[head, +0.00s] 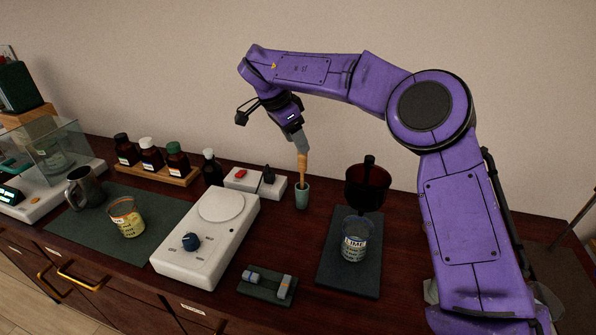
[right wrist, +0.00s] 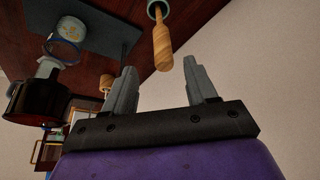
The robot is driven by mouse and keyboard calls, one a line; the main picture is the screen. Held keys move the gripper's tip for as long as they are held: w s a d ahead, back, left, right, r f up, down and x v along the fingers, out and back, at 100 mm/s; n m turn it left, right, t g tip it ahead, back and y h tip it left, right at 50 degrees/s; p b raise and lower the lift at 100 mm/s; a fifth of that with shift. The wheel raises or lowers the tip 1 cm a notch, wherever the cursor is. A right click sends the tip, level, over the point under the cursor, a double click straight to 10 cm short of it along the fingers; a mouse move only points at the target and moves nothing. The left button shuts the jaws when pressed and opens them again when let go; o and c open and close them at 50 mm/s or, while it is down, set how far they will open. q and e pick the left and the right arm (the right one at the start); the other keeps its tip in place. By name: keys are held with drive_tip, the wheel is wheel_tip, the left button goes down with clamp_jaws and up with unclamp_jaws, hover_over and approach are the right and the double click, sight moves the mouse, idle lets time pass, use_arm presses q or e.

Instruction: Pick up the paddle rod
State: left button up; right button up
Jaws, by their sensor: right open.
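The paddle rod (head: 302,166) has a light wooden handle and stands upright in a small green cup (head: 302,197). Its lower part is hidden inside the cup. My right gripper (head: 302,148) is just above the handle's top, pointing down. In the right wrist view, my right gripper (right wrist: 160,66) is open. The end of the paddle rod (right wrist: 162,45) lies in line with the gap between the fingertips, with space on both sides. I cannot tell whether the end is inside the gap. My left gripper is not in view.
A white stirrer (head: 212,245) with a blue knob stands left of the cup. A dark red vessel (head: 367,186) stands close on the right. A glass beaker (head: 354,240) sits on a dark mat (head: 337,278). Brown bottles (head: 151,154) stand behind on the left.

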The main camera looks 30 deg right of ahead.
sight(305, 160)
drive_tip(key=x, duration=0.2)
drive_tip(key=p+x, duration=0.1)
drive_tip(key=x, duration=0.4)
drive_tip(key=shift+w+d+f+p, duration=0.1)
drive_tip(key=shift+w+f+p, duration=0.2)
drive_tip(key=shift+f, duration=0.15)
drive_tip(key=shift+s+d+f, duration=0.1)
drive_tip(key=shift+d+f, duration=0.1)
drive_tip(key=shift+f, duration=0.1)
clamp_jaws()
